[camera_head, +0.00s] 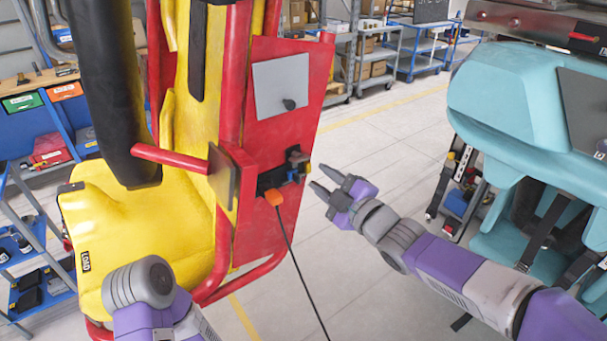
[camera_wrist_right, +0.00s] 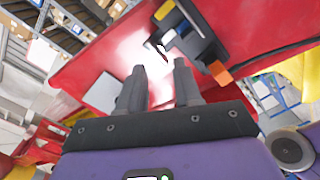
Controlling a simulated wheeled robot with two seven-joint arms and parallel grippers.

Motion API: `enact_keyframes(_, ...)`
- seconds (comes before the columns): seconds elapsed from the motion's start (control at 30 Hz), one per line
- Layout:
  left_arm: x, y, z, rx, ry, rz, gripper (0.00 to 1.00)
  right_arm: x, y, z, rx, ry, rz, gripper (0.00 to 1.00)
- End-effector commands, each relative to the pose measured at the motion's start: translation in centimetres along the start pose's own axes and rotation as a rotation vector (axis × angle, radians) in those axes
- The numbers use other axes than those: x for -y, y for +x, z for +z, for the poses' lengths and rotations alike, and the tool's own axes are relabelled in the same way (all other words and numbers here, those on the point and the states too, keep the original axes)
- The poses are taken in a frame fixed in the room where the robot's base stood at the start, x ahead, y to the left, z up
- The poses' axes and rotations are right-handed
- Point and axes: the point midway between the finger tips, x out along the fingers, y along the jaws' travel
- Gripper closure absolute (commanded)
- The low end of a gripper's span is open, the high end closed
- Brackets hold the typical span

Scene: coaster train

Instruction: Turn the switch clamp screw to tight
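The switch assembly (camera_head: 297,165), a dark bracket with a blue part, sits on the right edge of the red panel (camera_head: 262,130). In the right wrist view, the switch assembly (camera_wrist_right: 192,35) is beyond the fingertips, with a small dark hooked piece at its left side. The clamp screw is too small to tell apart for certain. My right gripper (camera_head: 322,180) is open and empty, just right of and slightly below the switch, apart from it. Its two grey fingers (camera_wrist_right: 158,70) show a gap in the wrist view. My left arm shows at the lower left, but its gripper is out of view.
An orange connector (camera_head: 274,197) with a black cable hangs below the switch. A grey plate (camera_head: 281,85) with a dark knob is higher on the panel. Yellow seat (camera_head: 140,230) and red bars stand left. A teal seat (camera_head: 510,95) stands right. Open floor lies between.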

Motion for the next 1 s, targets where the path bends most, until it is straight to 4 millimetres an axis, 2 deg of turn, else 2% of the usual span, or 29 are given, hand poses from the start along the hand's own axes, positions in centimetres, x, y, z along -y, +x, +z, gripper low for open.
enact_keyframes(0.13,0.1,0.2,0.0,-0.001,0.0,0.0,0.66,-0.5,1.0,-0.5,-0.013,-0.021,0.009,0.66)
enact_keyframes(0.4,0.2,0.5,-0.1,-0.001,0.0,0.0,0.66,-0.4,5.1,-0.5,-0.011,-0.019,0.008,0.66)
enact_keyframes(0.53,0.2,0.5,0.0,-0.001,0.0,0.0,0.66,-0.5,6.5,-0.5,-0.01,-0.017,0.009,0.66)
enact_keyframes(0.7,0.2,0.5,0.0,-0.001,0.0,0.0,0.66,-0.5,7.3,-0.5,-0.009,-0.016,0.009,0.66)
enact_keyframes(0.93,0.2,0.5,0.0,0.0,0.0,0.0,0.66,-0.5,7.3,-0.5,-0.009,-0.015,0.009,0.66)
enact_keyframes(1.0,0.2,0.5,0.0,0.0,0.0,0.0,0.66,-0.5,7.3,-0.5,-0.009,-0.015,0.009,0.75)
